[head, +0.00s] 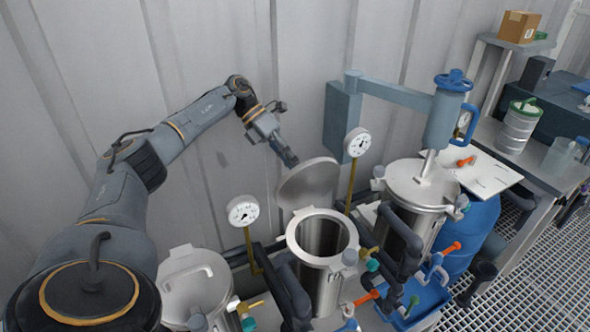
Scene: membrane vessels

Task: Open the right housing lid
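The right housing (400,236) is a steel vessel, and its round lid (408,188) lies flat on top. A blue-grey lift head with a handwheel (453,82) stands over this lid, and a light rod runs down from it to the lid. My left gripper (288,157) is in the air above the raised lid (308,183) of the middle housing, well to the left of the right lid. It touches nothing that I can see, and its finger gap is not clear. My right gripper is not in view.
The middle housing (323,238) is open; the left housing (194,283) is covered. Two gauges (243,211) (357,142) stand on posts behind. A blue-grey beam (395,90) spans from a wall box to the lift head. A white board (485,174) and blue drum (472,230) flank the right housing.

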